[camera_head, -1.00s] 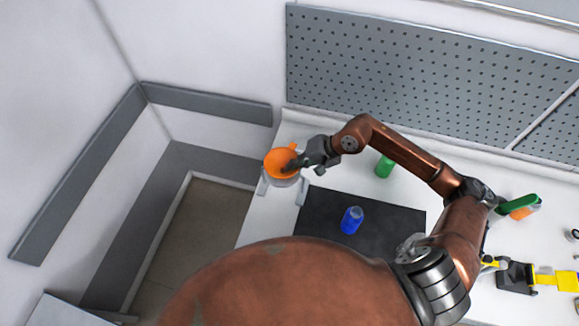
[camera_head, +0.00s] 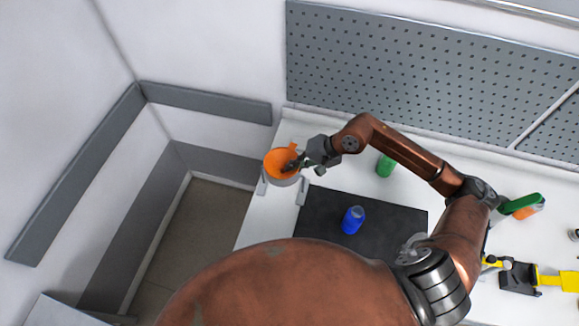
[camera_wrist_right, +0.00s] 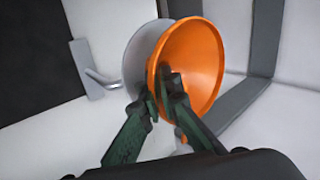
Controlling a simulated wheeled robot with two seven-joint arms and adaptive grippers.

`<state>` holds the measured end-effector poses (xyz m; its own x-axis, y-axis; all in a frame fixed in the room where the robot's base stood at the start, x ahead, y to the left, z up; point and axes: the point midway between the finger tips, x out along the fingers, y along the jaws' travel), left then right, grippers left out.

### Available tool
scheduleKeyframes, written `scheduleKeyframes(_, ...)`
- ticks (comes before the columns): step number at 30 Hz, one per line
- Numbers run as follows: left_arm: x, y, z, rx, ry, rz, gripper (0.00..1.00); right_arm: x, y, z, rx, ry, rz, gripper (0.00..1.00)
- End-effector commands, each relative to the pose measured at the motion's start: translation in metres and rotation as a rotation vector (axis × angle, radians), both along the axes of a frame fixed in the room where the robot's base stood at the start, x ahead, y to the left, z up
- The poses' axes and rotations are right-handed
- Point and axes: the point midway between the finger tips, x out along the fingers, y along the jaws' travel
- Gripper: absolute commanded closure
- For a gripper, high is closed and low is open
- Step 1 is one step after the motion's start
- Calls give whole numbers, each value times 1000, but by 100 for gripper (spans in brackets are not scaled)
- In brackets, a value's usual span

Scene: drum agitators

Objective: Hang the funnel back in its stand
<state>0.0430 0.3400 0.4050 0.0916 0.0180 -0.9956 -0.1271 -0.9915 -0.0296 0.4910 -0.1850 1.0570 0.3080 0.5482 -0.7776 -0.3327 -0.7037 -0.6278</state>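The orange funnel (camera_head: 281,159) is at the stand near the far left corner of the table, its wide mouth facing up. The grey stand (camera_head: 262,187) shows as a ring with legs under and around the funnel. In the right wrist view the funnel (camera_wrist_right: 207,62) overlaps the stand's pale ring (camera_wrist_right: 136,58); how deeply it sits is unclear. My right gripper (camera_head: 292,165) is at the funnel's right side. In the right wrist view its green fingers (camera_wrist_right: 162,98) are close together on the rim, one inside and one outside. My left gripper is not in view.
A dark mat (camera_head: 318,222) with a blue bottle (camera_head: 353,220) lies right of the stand. A green object (camera_head: 386,165) stands behind the mat, close to my right arm. A pegboard (camera_head: 430,80) rises behind the table. Green-orange and yellow-black items lie at the right.

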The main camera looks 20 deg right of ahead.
Motion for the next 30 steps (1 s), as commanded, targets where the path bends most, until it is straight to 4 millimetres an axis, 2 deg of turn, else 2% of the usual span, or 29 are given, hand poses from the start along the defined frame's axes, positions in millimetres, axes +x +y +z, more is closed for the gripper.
scheduleKeyframes(19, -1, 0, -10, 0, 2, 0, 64, 0, 0, -4, -1, 1, 1, 100)
scheduleKeyframes(21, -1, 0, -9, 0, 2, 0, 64, 0, 0, -4, -1, 1, 1, 93)
scheduleKeyframes(27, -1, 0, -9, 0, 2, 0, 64, 0, 0, -4, -1, 2, 0, 79)
scheduleKeyframes(30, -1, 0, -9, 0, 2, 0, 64, -1, 0, -4, -1, 2, 0, 75)
